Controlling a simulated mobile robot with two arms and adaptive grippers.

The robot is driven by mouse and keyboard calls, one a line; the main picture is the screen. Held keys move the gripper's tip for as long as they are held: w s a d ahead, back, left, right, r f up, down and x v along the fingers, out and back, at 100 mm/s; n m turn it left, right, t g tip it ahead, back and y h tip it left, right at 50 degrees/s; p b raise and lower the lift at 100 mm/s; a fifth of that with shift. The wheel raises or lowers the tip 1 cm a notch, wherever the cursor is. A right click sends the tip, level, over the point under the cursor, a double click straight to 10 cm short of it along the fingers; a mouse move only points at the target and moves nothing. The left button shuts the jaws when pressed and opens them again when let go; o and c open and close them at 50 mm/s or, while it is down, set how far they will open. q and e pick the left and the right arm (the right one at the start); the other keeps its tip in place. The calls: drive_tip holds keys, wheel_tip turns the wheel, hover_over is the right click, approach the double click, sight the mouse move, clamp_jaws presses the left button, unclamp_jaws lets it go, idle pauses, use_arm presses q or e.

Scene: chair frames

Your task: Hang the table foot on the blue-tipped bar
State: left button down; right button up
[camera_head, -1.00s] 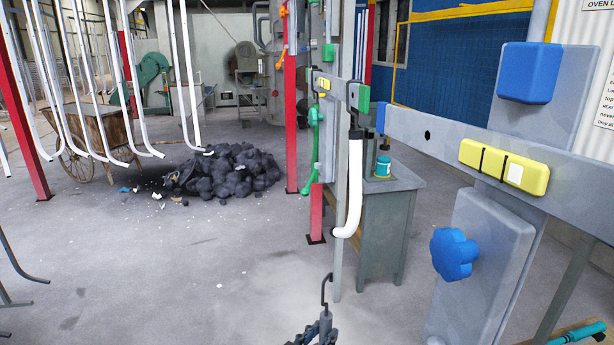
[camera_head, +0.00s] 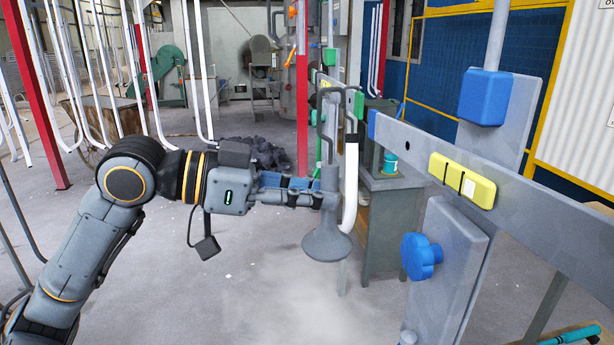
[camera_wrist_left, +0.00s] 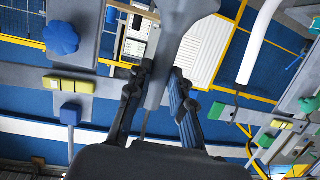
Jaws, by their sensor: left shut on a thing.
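The table foot (camera_head: 327,242) is a grey flared piece with a stem and a dark wire hook on top. My left gripper (camera_head: 326,198) is shut on its stem and holds it upright in the air. In the left wrist view, my left gripper's fingers (camera_wrist_left: 157,97) close on the stem (camera_wrist_left: 157,80), with the flared end at the top. The blue-tipped bar (camera_head: 520,192) is a grey horizontal beam at the right, its blue end (camera_head: 371,125) pointing left. The hook is left of that end and apart from it. My right gripper is out of view.
A green-tipped bar stands behind the foot, its green end (camera_head: 359,104) near the hook. A white bent tube (camera_head: 349,180) hangs there, close behind the foot. A blue knob (camera_head: 421,257) sticks out below the blue-tipped bar. White tubes (camera_head: 205,70) hang at the left.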

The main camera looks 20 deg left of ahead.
use_arm(q)
drive_tip(key=shift+s+d+f+m+g+h+p, duration=0.15)
drive_tip(key=shift+d+m+g+p, duration=0.1)
drive_tip(key=shift+d, duration=0.55)
drive_tip(key=shift+s+d+m+g+h+p, duration=0.15)
drive_tip(key=shift+d+g+p, duration=0.1)
drive_tip(key=shift+d, duration=0.5)
drive_tip(key=shift+w+d+f, duration=0.5)
drive_tip(key=shift+d+f, duration=0.1)
drive_tip(key=shift+d, duration=0.1)
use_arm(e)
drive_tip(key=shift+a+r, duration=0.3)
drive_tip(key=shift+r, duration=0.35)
use_arm(q)
drive_tip(key=shift+p, duration=0.35)
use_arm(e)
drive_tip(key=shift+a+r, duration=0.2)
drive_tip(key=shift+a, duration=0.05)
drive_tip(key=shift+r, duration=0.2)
